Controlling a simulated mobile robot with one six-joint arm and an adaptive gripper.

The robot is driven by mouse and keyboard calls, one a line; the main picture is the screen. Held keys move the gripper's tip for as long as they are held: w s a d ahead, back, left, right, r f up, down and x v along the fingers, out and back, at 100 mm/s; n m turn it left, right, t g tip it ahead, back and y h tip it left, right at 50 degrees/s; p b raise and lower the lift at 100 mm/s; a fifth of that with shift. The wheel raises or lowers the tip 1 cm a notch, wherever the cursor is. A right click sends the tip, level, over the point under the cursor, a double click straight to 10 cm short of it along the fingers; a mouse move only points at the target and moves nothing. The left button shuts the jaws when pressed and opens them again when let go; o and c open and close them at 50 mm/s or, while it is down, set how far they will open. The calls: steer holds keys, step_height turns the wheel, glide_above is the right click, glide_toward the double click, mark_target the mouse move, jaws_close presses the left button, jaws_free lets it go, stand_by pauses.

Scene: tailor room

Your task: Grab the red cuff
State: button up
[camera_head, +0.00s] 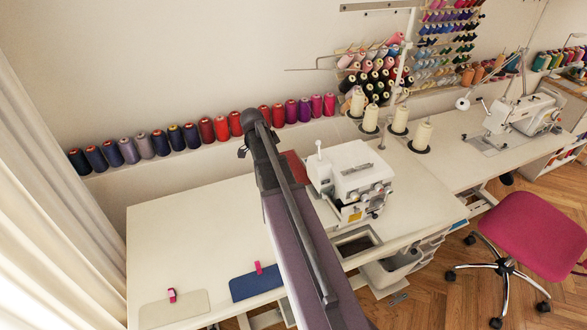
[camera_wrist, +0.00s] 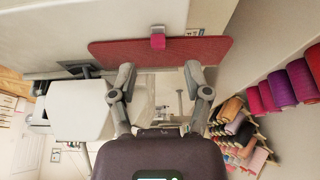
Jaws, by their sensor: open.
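The red cuff (camera_wrist: 115,52) is a flat dark red piece with rounded corners in the upper part of the wrist view. A pinkish-red clip (camera_wrist: 158,38) sits at the middle of its upper edge. My gripper (camera_wrist: 160,73) is open and empty, with its two fingers spread below the cuff in that view and pointing toward it. Whether the fingertips touch it I cannot tell. In the head view only a part of the red cuff (camera_head: 294,165) shows on the white table, between my arm and the white overlock machine; my arm hides the rest.
The overlock machine (camera_head: 352,180) stands close to the right of the cuff. A blue cuff (camera_head: 256,283) and a beige cuff (camera_head: 174,309), each with a pink clip, lie at the table's front. Thread spools (camera_head: 205,130) line the wall behind. The table's left middle is clear.

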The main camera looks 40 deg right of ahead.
mark_target(292, 166)
steer(key=shift+a+b+x, duration=0.2)
steer(key=shift+b+x, duration=1.4)
steer(key=shift+x, duration=0.1)
steer(key=shift+b+x, duration=0.8)
steer(key=shift+x, duration=0.15)
steer(key=shift+s, duration=0.1)
steer(key=shift+d, duration=0.1)
jaws_close()
